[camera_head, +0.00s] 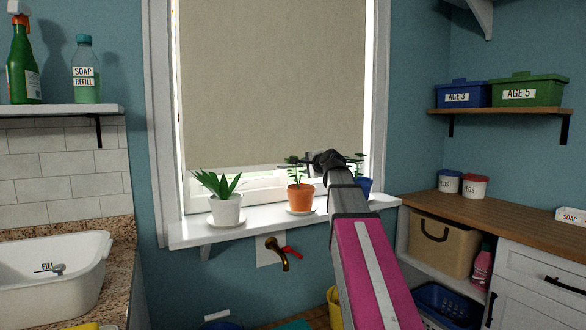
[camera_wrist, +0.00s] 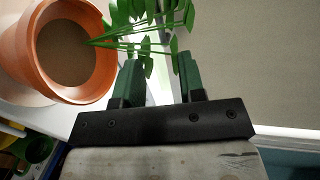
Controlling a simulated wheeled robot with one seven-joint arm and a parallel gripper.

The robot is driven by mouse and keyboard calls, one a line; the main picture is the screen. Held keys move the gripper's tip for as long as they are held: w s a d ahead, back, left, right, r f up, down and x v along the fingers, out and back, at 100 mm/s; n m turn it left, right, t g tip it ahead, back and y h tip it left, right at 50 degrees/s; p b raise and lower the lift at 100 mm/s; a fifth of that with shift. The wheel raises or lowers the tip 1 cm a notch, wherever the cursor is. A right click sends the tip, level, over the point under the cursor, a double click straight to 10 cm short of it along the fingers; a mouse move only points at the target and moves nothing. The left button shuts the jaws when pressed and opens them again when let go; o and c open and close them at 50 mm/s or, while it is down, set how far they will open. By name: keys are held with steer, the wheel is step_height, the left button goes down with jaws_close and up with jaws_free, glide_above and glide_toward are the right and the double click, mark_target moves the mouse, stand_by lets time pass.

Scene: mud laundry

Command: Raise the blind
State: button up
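The beige roller blind (camera_head: 270,80) hangs most of the way down the window, its lower edge a little above the sill. In the wrist view it fills the right side (camera_wrist: 255,60). My gripper (camera_head: 307,163) is at the height of the blind's lower edge, right of the picture's middle. In the wrist view my gripper's two dark green fingers (camera_wrist: 158,75) stand apart, with plant leaves and a bright strip showing between and beyond them. Nothing is clearly held. I cannot tell whether a finger touches the blind.
An orange pot (camera_head: 300,197) with a leafy plant stands very close to my gripper, also in the wrist view (camera_wrist: 65,50). A white pot (camera_head: 226,209) and a blue pot (camera_head: 364,186) share the sill (camera_head: 260,226). A brass tap (camera_head: 278,252) is below.

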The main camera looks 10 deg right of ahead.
mark_target(296, 167)
steer(key=x, duration=1)
steer(key=shift+w, duration=0.15)
jaws_close()
